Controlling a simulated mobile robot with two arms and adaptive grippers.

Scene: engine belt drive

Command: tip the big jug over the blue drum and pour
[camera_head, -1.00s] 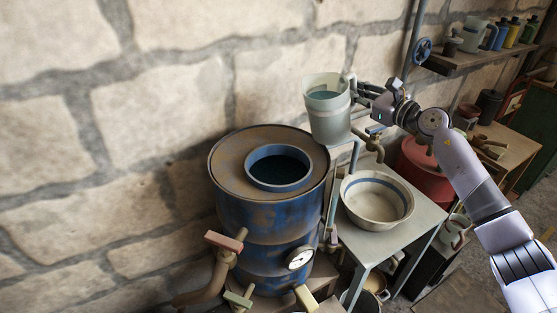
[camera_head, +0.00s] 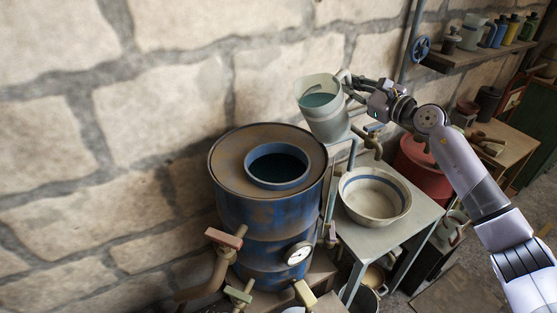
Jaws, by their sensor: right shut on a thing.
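The big jug (camera_head: 325,119) is pale, translucent grey-green, with dark teal liquid inside. It is held in the air at the upper right of the blue drum (camera_head: 262,212) and leans left, toward the drum's opening. No liquid is seen leaving it. The drum has a rusty brown top with a round blue-rimmed opening (camera_head: 277,182), dark liquid inside. My right gripper (camera_head: 352,88) is shut on the jug at its handle side, on the jug's right; the fingers are partly hidden. My left gripper is not in view.
A white basin with a blue band (camera_head: 375,216) sits on a grey metal table (camera_head: 395,238) right of the drum. A brass tap (camera_head: 370,145) is behind the basin. A valve with a red handle (camera_head: 226,238) and a gauge (camera_head: 298,253) are at the drum's front.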

